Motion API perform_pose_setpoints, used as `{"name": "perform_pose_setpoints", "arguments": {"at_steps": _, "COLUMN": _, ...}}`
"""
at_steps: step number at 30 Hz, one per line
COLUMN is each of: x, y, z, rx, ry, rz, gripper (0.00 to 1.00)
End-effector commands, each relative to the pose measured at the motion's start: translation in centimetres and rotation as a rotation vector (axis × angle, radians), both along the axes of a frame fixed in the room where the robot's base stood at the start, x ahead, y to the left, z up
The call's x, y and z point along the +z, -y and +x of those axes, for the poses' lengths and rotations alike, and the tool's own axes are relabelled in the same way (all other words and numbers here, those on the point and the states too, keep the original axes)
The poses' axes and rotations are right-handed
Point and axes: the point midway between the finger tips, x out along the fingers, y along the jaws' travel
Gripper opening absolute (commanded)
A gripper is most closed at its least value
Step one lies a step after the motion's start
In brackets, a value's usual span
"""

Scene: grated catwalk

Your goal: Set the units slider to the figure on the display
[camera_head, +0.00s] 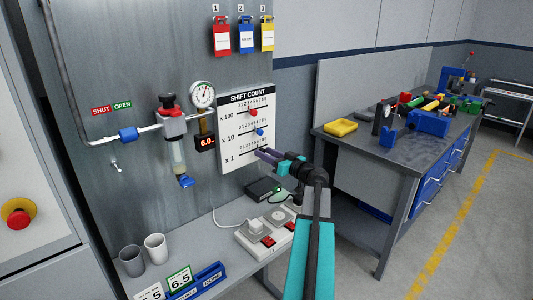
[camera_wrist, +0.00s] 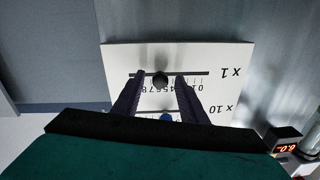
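The white Shift Count board (camera_head: 229,150) on the wall has three slider rows. The units row, x 1, is the lowest, and its black knob (camera_wrist: 160,80) shows in the wrist view. My gripper (camera_head: 264,153) is at the units row in the head view, covering part of it. In the wrist view the two dark fingers of my gripper (camera_wrist: 160,84) are apart, with the knob between their tips and gaps visible on both sides. The knob's exact figure is unclear. The display (camera_head: 206,142) is red-lit and seems to start with 6.0; its end is hard to read.
The red knob (camera_head: 252,112) and blue knob (camera_head: 260,132) sit on the rows above. A gauge (camera_head: 202,94) and valve piping (camera_head: 173,125) stand left of the board. A shelf (camera_head: 215,232) below holds a power strip (camera_head: 264,238) and cups. A workbench (camera_head: 340,143) is at right.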

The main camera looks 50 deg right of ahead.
Motion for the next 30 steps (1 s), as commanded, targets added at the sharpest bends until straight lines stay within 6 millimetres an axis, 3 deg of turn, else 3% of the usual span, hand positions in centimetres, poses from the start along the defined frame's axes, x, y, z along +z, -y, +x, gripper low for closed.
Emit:
{"name": "perform_pose_setpoints", "arguments": {"at_steps": 9, "x": -0.02, "y": 0.02, "z": 0.13, "rx": -0.001, "ry": 0.000, "rz": 0.000, "gripper": 0.39}}
{"name": "perform_pose_setpoints", "arguments": {"at_steps": 16, "x": -0.01, "y": 0.02, "z": 0.12, "rx": 0.000, "ry": 0.000, "rz": 0.000, "gripper": 0.00}}
{"name": "perform_pose_setpoints", "arguments": {"at_steps": 30, "x": -0.31, "y": 0.12, "z": 0.12, "rx": 0.000, "ry": 0.001, "rz": 0.000, "gripper": 0.00}}
